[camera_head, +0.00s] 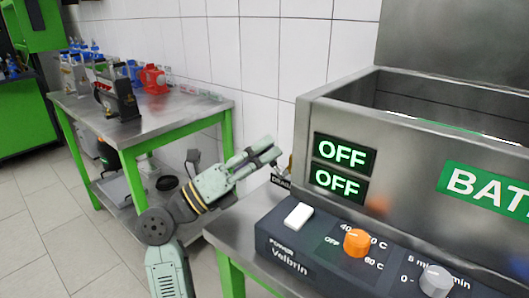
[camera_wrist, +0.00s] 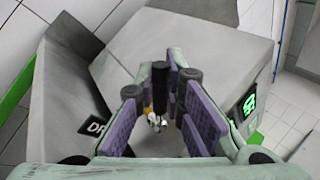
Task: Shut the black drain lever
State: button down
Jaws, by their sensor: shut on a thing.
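The black drain lever (camera_wrist: 159,86) shows in the wrist view as a dark bar between the purple pads of my gripper (camera_wrist: 160,98). Its metal valve (camera_wrist: 156,121) sits just below it, partly hidden between the fingers. My gripper (camera_head: 268,153) is shut on the lever. In the head view it reaches to the left side of the steel bath (camera_head: 309,122). There my fingers hide the lever. A black drain label (camera_head: 281,181) lies just below them, and it shows partly at the left in the wrist view (camera_wrist: 94,127).
A control panel (camera_head: 320,245) with a white power switch (camera_head: 298,216), an orange knob (camera_head: 357,242) and a grey knob (camera_head: 436,281) stands in front of the bath. Two green displays (camera_head: 341,168) read OFF. A green-legged bench (camera_head: 170,118) with equipment stands behind at left.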

jog(key=c, duration=1.9)
grip_release()
jog(key=shift+c, duration=0.2)
jog(key=v, duration=1.2)
jog(key=shift+c, duration=0.5)
